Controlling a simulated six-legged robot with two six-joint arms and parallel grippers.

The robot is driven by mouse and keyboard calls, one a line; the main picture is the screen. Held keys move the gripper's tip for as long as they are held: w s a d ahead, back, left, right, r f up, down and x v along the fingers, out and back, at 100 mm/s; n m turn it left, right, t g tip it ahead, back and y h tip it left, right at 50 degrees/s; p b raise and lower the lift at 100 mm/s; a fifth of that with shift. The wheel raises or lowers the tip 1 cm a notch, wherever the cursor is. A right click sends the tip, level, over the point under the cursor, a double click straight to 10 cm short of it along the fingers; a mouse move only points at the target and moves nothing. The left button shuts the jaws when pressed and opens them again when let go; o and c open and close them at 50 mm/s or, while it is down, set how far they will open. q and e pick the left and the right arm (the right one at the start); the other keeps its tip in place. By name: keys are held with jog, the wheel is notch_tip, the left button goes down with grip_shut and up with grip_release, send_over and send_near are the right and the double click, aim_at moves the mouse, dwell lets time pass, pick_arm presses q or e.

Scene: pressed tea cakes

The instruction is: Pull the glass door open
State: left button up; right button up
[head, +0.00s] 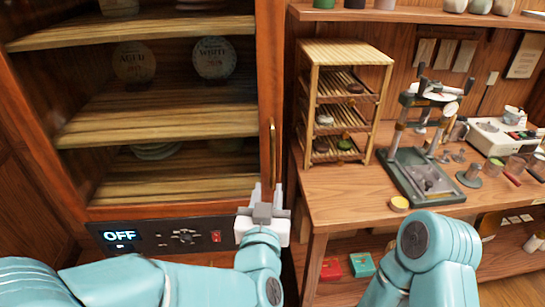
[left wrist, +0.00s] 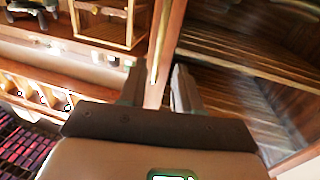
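The glass door (head: 190,110) of the wooden cabinet is at the left in the head view and looks shut. Its brass bar handle (head: 273,150) stands upright on the right wooden frame. My left gripper (head: 267,190) is at the handle's lower end, fingers pointing up and apart. In the left wrist view the handle (left wrist: 155,62) runs between and beyond the open fingers (left wrist: 157,90), with gaps showing; I cannot tell whether either finger touches it. My right arm shows at the lower right in the head view, but its gripper is out of view.
A control panel with an OFF display (head: 120,236) sits below the door. To the right, a wooden bench (head: 340,205) carries a slatted rack (head: 312,100), a press (head: 425,170) and a white scale (head: 490,135). Tea cakes stand on shelves behind the glass.

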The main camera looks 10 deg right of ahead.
aim_at(272, 163)
pick_arm(q)
jog(key=p+x, duration=0.3)
jog(key=x, duration=0.7)
jog(key=shift+w, duration=0.2)
jog(key=shift+w+d, duration=0.15)
jog(key=shift+w, duration=0.35)
grip_shut()
